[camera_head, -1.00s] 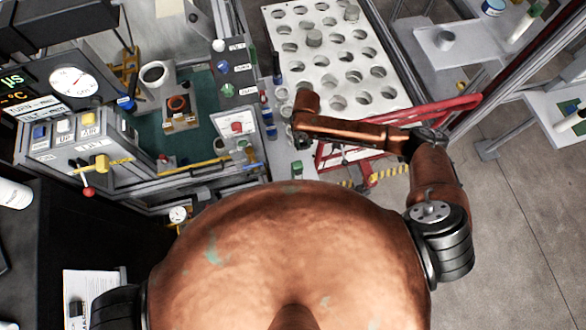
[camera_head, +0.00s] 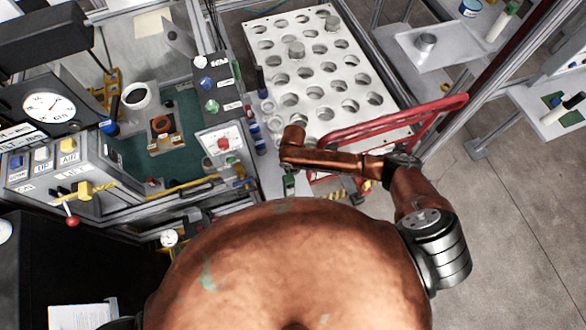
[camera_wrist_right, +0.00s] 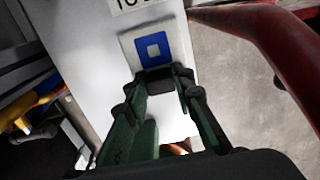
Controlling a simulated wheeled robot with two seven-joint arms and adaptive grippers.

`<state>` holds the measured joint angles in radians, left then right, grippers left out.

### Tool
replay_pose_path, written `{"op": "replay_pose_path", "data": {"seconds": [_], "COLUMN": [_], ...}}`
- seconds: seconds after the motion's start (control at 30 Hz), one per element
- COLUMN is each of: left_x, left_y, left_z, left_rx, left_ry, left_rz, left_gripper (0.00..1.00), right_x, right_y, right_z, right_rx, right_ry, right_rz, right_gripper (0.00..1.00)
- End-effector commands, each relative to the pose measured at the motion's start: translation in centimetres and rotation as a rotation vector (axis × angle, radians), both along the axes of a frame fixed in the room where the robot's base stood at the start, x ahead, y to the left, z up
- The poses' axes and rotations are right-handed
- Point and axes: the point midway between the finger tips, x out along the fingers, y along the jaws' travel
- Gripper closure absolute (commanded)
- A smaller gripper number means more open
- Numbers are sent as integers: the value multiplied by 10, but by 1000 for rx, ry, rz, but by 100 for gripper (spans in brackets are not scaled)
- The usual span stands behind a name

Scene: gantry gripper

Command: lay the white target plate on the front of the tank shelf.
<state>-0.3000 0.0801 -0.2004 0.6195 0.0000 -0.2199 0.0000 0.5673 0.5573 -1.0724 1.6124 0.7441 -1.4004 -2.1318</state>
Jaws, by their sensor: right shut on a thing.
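The white target plate (camera_wrist_right: 142,40), with a blue square and a white centre, shows in the right wrist view just beyond my fingertips. My right gripper (camera_wrist_right: 156,88) has green fingers closed at the plate's near edge, around a dark piece there. The plate is over a pale, flat surface (camera_wrist_right: 165,112); I cannot tell whether it touches it. This surface has a partly cut-off label (camera_wrist_right: 130,4) at the top. In the head view my right gripper (camera_head: 290,184) hangs below the copper arm, and the plate cannot be made out. My left gripper is out of view.
A red rail (camera_head: 390,118) runs close to my right arm and also crosses the right wrist view (camera_wrist_right: 262,30). A white perforated board (camera_head: 325,72) lies behind. A control console (camera_head: 45,165) and small bottles (camera_head: 254,132) stand to the left.

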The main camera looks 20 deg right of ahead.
Motion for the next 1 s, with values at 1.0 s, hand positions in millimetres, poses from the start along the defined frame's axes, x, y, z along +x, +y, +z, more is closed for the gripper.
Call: {"op": "replay_pose_path", "data": {"seconds": [1.0], "left_x": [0], "left_y": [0], "left_z": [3], "left_rx": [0], "left_ry": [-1], "left_rz": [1], "left_gripper": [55], "right_x": [2], "right_y": [-1], "right_z": [15], "right_rx": [-1], "right_ry": [-3], "right_rz": [1], "right_gripper": [60]}}
